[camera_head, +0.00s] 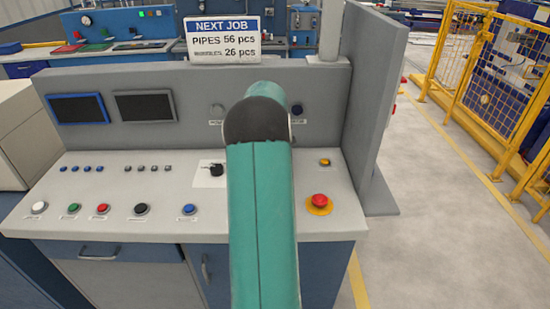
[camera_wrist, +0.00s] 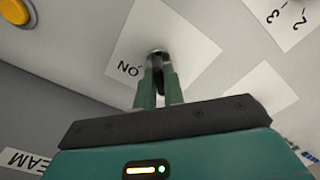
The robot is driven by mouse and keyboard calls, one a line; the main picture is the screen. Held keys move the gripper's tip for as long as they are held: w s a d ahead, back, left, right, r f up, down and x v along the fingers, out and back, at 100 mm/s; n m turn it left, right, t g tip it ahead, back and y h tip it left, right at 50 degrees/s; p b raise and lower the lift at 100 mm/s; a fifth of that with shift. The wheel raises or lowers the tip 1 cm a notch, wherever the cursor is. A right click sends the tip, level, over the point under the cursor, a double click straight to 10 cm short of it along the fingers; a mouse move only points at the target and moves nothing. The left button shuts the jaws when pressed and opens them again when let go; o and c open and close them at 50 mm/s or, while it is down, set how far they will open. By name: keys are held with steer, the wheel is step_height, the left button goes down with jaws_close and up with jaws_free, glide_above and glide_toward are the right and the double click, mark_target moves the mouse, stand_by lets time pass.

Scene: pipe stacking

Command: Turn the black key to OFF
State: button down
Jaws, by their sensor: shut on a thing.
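In the wrist view the black key (camera_wrist: 156,54) sits on a white label plate (camera_wrist: 190,32) with the word ON, seen upside down. My gripper (camera_wrist: 159,86) comes down over the key, its two green fingers close together and shut on it. Only a little of the dark key shows between the fingertips, and I cannot tell which way it points. No OFF mark is visible. In the head view my arm covers the key and my gripper.
A black selector on a white plate (camera_head: 216,170) is left of my arm; a yellow button (camera_head: 325,162) and a red emergency button (camera_head: 319,201) are to its right. Several buttons line the panel's front left. A grey upright panel (camera_head: 372,100) bounds the desk at right.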

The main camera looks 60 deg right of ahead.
steer(key=c, duration=1.5)
jaws_free()
step_height(320, 180, up, 14)
steer(key=shift+f, duration=0.1)
